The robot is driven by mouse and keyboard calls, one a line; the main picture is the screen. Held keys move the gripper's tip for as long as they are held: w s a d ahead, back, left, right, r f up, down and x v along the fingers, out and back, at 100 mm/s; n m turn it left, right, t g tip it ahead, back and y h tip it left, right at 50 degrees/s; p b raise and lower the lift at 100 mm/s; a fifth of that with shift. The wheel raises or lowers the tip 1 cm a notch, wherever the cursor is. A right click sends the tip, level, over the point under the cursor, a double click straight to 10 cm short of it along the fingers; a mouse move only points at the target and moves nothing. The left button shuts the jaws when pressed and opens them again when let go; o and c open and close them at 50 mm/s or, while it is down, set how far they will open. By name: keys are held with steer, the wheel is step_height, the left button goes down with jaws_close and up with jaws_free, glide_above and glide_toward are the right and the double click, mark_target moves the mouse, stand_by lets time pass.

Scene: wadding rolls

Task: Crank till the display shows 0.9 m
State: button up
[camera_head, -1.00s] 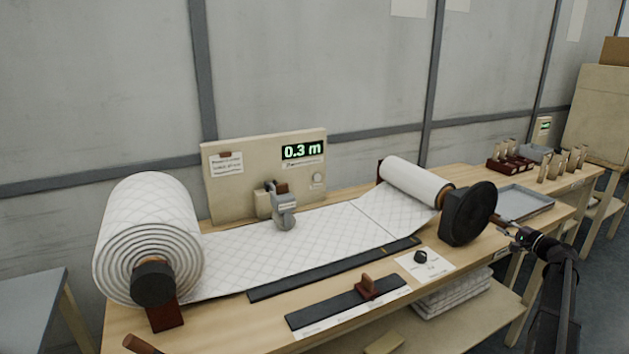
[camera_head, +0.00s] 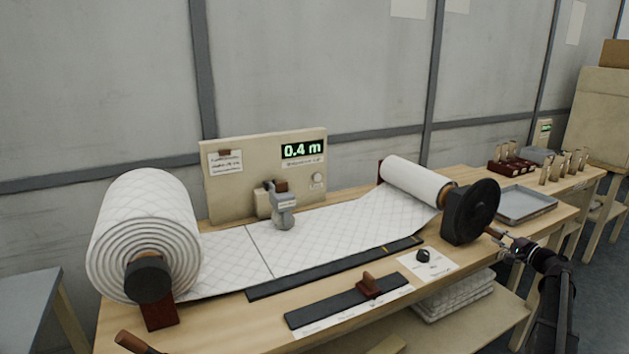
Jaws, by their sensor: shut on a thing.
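The display (camera_head: 302,150) on the beige panel reads 0.4 m in green. The black crank wheel (camera_head: 470,211) stands at the right end of the bench, beside the narrow take-up roll (camera_head: 416,181). My gripper (camera_head: 508,240) is shut on the crank handle (camera_head: 495,232) at the wheel's lower right. The large wadding roll (camera_head: 147,227) is at the left. The white quilted wadding (camera_head: 330,232) runs from it across the bench to the take-up roll. A grey measuring head (camera_head: 283,208) rests over the wadding's back edge. A dark line crosses the wadding left of that head.
A dark slotted strip (camera_head: 335,269) and a black rail with a red-brown block (camera_head: 368,287) lie along the front. A grey tray (camera_head: 526,203) and wooden racks stand on the bench at the right.

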steer(key=shift+a+f, duration=0.1)
steer(key=shift+s+a+f+b, duration=0.2)
steer(key=shift+a+f+b, duration=0.05)
steer(key=shift+a, duration=0.2)
steer(key=shift+s+a+f+b, duration=0.2)
steer(key=shift+a+b, duration=0.05)
steer(key=shift+a, duration=0.15)
steer(key=shift+s+a+f+b, duration=0.2)
steer(key=shift+s+a, duration=0.05)
steer(key=shift+a, duration=0.3)
steer(key=shift+s+a+f+b, duration=0.15)
steer(key=shift+s+a+b, duration=0.05)
steer(key=shift+a, duration=0.3)
steer(key=shift+s+a+r+p, duration=0.1)
steer(key=shift+s+a, duration=0.2)
steer(key=shift+a, duration=0.4)
steer(key=shift+s+a+r+p, duration=0.1)
steer(key=shift+s+a, duration=0.15)
steer(key=shift+a, duration=0.5)
steer(key=shift+s+a+r+p, duration=0.1)
steer(key=shift+s+a, duration=0.2)
steer(key=shift+a, duration=0.4)
